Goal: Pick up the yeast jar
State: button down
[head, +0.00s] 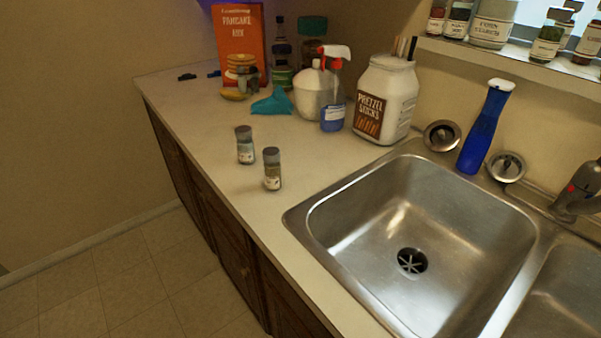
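Two small spice-type jars with grey lids stand upright on the counter left of the sink. The left jar (245,146) has a pale label, and the right jar (272,170) stands a little nearer with a darker body and a label low down. Their labels are too small to read, so I cannot tell which, if either, is the yeast jar. The two jars are apart, with bare counter around them. More labelled jars stand on the window sill, including a dark green one (547,44). My gripper is not in view.
The counter (185,112) is clear around the two jars. Behind them stand a teal funnel (272,103), a spray bottle (333,100), a pretzel jar (386,98) and a pancake mix box (239,42). The steel sink (345,215) lies right; a blue bottle (484,130) stands behind it.

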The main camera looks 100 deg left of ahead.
aim_at(272, 164)
jog(key=k, duration=0.35)
jog(key=u, duration=1.85)
